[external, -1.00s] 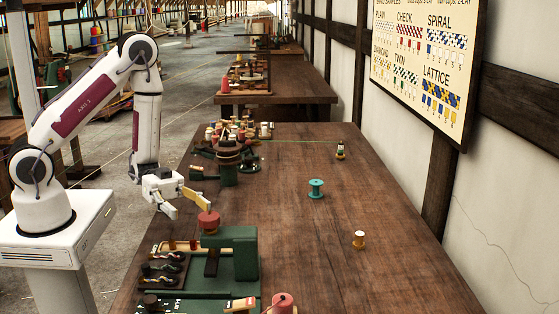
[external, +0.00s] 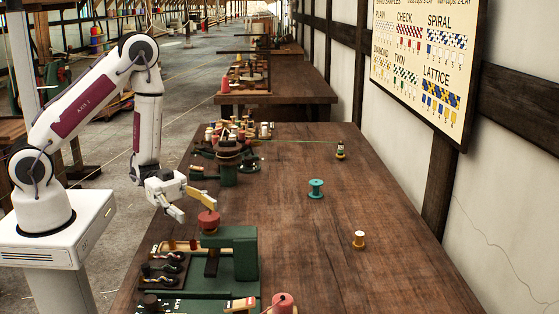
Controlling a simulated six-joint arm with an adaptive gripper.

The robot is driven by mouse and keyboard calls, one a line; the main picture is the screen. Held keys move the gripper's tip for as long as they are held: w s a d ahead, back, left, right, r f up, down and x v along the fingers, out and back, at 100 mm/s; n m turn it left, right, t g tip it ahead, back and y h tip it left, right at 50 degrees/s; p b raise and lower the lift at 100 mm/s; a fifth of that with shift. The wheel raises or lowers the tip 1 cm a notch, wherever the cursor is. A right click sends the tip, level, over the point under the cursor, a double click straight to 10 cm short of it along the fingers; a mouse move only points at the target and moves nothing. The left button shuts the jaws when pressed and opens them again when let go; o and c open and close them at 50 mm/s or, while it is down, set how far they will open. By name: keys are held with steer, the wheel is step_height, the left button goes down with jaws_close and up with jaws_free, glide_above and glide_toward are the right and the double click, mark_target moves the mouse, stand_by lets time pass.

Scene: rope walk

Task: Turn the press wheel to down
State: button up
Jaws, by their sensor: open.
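The press (external: 232,252) is a dark green frame near the front left of the table. My gripper (external: 194,205) is open, just above and left of the red wheel. Its yellow finger reaches down close to the wheel's top; I cannot tell whether it touches. The other, pale finger hangs to the left of the wheel. The wheel's setting cannot be read from this view.
A green winding device (external: 228,165) with several bobbins is behind the press. The table's right side is mostly clear.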

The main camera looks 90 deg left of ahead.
mark_target(209, 216)
steer(key=shift+x, duration=3.35)
steer(key=c, duration=1.1)
